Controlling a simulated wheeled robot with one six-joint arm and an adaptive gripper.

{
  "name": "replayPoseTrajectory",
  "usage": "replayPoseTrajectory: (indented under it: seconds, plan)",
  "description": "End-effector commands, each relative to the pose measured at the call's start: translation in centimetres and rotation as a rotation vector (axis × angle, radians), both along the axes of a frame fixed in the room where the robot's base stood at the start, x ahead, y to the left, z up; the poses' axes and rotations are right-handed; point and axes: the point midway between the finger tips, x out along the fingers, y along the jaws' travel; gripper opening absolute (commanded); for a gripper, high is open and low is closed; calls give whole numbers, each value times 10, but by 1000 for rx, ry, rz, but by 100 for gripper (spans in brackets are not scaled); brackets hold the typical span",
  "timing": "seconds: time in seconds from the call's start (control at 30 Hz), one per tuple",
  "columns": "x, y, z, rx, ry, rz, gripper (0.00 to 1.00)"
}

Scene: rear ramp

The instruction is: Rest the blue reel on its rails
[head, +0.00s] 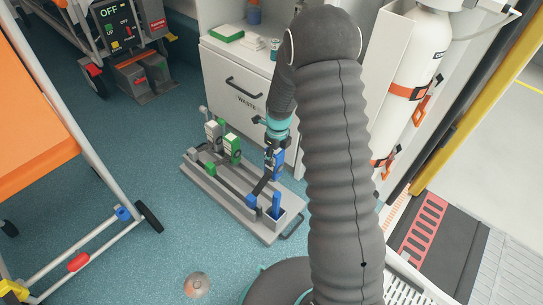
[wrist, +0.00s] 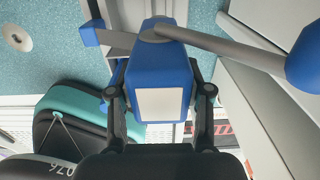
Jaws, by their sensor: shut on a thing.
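My gripper (head: 272,150) is shut on a blue block-shaped body with a white face, which I take as the blue reel (head: 279,160). In the wrist view the reel (wrist: 160,70) sits between the two fingers (wrist: 160,98). A grey bar runs from it to a rounded blue knob (wrist: 305,60). In the head view the reel is over the right part of a grey floor rack (head: 228,202) with long rails. Whether it touches the rack cannot be told. A blue upright piece (head: 276,206) stands at the rack's near right end.
A green unit (head: 232,148) and a grey-white unit (head: 212,133) stand on the rack's far left part. A white cabinet (head: 238,85) is behind. Blue floor in front is mostly clear.

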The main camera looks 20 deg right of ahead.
Motion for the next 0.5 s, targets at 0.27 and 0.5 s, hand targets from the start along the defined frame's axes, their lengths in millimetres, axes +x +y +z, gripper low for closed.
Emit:
replayPoseTrajectory:
  seconds: [0.27, 0.5]
  plan:
    - [0, 0, -10, 0, -1, 1, 0]
    - [0, 0, -26, 0, 0, 1, 0]
